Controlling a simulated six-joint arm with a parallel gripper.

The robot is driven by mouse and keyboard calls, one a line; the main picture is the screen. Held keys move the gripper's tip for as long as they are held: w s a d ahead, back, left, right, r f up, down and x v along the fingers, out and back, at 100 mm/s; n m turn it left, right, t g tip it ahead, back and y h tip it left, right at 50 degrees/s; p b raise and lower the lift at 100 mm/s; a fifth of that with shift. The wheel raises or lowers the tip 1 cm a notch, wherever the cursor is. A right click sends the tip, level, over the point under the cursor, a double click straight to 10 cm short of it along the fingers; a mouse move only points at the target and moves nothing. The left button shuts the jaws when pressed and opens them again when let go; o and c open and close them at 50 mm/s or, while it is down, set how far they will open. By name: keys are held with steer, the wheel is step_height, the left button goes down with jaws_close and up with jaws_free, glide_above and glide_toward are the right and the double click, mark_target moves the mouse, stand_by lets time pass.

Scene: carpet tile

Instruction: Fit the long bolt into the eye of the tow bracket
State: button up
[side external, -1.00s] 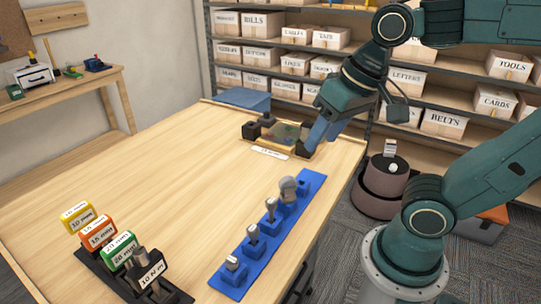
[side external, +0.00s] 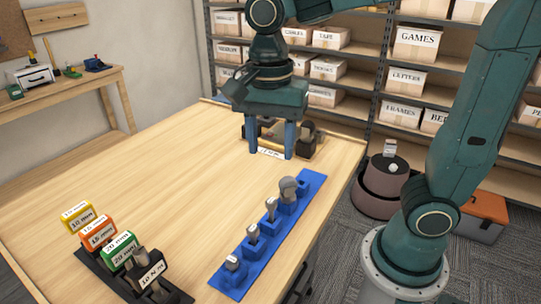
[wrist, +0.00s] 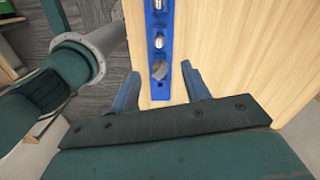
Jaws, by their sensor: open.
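A blue rack (side external: 263,245) lies along the right side of the table and holds several upright grey metal pieces in a row. One (side external: 288,187) near its far end has a wide round head; slimmer ones (side external: 270,207) stand nearer. I cannot tell which is the long bolt. My gripper (side external: 270,153) is open and empty, fingers pointing down, above the table beyond the rack's far end. In the wrist view the rack (wrist: 154,35) and the round-headed piece (wrist: 159,70) show between the fingers. A fixture with dark blocks (side external: 306,143) is partly hidden behind my gripper; I cannot make out the tow bracket's eye.
A black stand with yellow, orange and green labelled blocks (side external: 121,250) and a dark block marked 10 N m (side external: 150,274) is at the front left. The middle of the table (side external: 160,190) is clear. Shelves with boxes (side external: 415,42) stand behind.

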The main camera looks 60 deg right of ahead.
mark_target(271, 201)
steer(key=shift+w+a+f+m, duration=0.1)
steer(key=shift+w+a+m, duration=0.1)
steer(key=shift+a+m, duration=0.1)
steer(key=shift+d+f, duration=0.1)
steer(key=shift+f, duration=0.05)
steer(key=shift+s+f, duration=0.2)
steer(key=shift+f, duration=3.95)
steer(key=shift+s+f, duration=0.2)
steer(key=shift+f, duration=2.4)
steer(key=shift+c, duration=0.5)
jaws_close()
